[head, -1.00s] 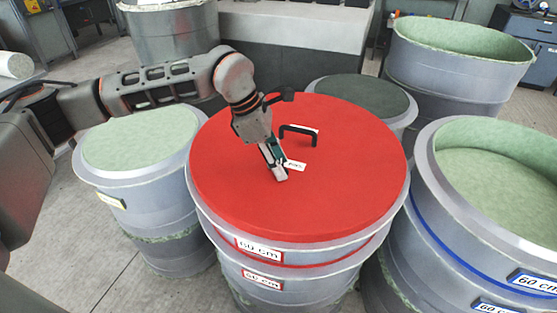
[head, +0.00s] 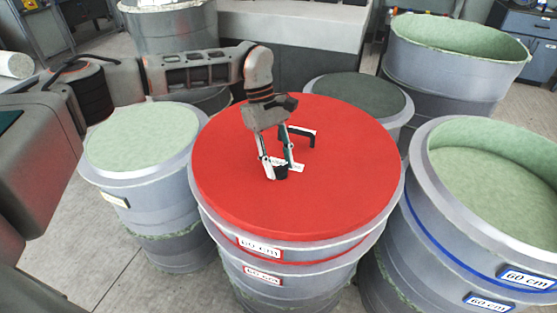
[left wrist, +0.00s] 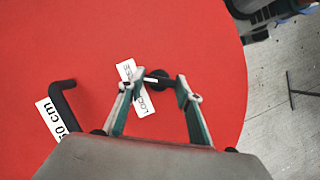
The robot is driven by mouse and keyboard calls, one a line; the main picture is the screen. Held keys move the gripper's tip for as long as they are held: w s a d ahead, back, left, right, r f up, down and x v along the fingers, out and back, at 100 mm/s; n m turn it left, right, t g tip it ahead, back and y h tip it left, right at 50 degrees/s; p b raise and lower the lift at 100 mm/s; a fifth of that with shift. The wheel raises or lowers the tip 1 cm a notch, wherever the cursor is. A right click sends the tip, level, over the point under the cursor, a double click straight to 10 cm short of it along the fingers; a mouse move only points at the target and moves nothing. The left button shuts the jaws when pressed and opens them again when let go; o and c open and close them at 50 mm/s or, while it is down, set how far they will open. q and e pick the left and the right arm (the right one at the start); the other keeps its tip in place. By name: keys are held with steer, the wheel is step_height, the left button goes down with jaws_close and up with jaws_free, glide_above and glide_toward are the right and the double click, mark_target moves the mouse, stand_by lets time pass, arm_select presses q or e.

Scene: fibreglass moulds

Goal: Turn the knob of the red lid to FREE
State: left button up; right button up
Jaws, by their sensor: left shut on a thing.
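The red lid (head: 230,190) lies on top of the middle grey mould. Its small black knob (head: 280,174) sits near the lid's middle, partly hidden by my fingers. My left gripper (head: 281,164) comes down from above, its two fingers on opposite sides of the knob, shut on it. In the left wrist view the fingers (left wrist: 161,78) flank the knob (left wrist: 161,76), whose white mark points left, roughly between two white labels. The lower label (left wrist: 145,101) reads LOCK; the upper label (left wrist: 125,68) is partly covered by a finger. My right gripper is not in view.
A black handle (head: 312,135) stands up from the lid just behind my left gripper. Open or filled round moulds stand close on both sides, one at left (head: 140,142) and one with a blue band (head: 420,200) at right. The lid's front half is clear.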

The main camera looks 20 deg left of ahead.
arm_select(q)
steer(key=shift+w+r+m+y+p, duration=0.1)
steer(key=shift+m+y+p, duration=0.2)
steer(key=shift+m, duration=0.7)
steer(key=shift+g, duration=0.3)
steer(key=o, duration=1.1)
steer(key=shift+r, duration=0.15)
steer(key=v, duration=1.1)
steer(key=shift+w+a+r, duration=0.1)
steer(key=shift+r, duration=0.15)
